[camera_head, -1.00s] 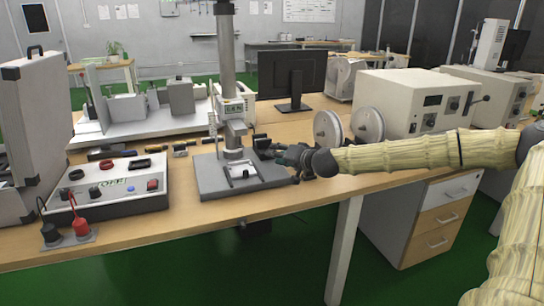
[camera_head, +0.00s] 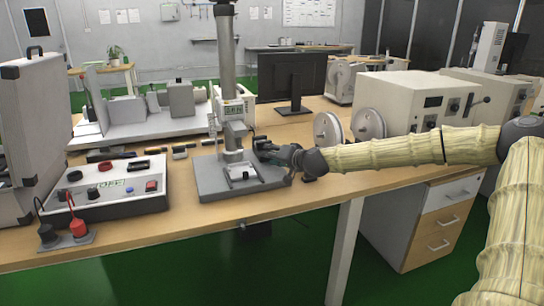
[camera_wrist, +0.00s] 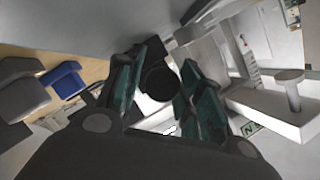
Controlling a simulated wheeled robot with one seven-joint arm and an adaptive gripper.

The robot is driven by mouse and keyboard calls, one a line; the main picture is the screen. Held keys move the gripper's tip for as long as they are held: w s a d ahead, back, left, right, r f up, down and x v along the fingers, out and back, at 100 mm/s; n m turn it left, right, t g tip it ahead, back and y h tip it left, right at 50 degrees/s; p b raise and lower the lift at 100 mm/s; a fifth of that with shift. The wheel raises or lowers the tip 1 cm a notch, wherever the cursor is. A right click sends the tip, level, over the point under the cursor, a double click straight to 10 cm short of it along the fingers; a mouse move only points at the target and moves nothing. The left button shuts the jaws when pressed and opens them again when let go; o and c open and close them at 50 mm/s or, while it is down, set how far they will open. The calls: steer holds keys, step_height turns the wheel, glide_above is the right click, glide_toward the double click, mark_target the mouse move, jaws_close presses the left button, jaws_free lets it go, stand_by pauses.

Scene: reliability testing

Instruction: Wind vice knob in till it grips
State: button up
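The test stand (camera_head: 228,60) stands on a grey base plate (camera_head: 215,182) near the table's front edge. A grey clamp, apparently the vice (camera_head: 235,135), is on its column. My gripper (camera_head: 272,151) reaches in from the right, close beside the vice. In the wrist view, a dark round knob (camera_wrist: 160,82) sits between the two green fingers of my gripper (camera_wrist: 163,98). The fingers are apart, one on each side of the knob, and a gap shows beside it. Contact cannot be made out. The vice's jaws are too small to read.
Two reels (camera_head: 328,130) and a cream instrument (camera_head: 410,105) stand right of the stand, behind my arm. A control box (camera_head: 115,190) lies to the left, with an open case (camera_head: 35,110) beyond it. A monitor (camera_head: 292,80) stands behind. The table (camera_head: 290,203) is bare in front.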

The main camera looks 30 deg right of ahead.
steer(key=c, duration=0.7)
steer(key=shift+f+m+b, duration=0.3)
steer(key=shift+b, duration=0.5)
steer(key=shift+m+y+b, duration=0.3)
steer(key=shift+m+b, duration=0.1)
steer(key=shift+b, duration=0.45)
steer(key=shift+r+m+t+b, duration=0.15)
steer(key=shift+m+t+b, duration=0.25)
steer(key=shift+b, duration=0.25)
steer(key=shift+r, duration=0.1)
steer(key=shift+c, duration=0.2)
steer(key=o, duration=0.8)
steer(key=shift+r, duration=0.1)
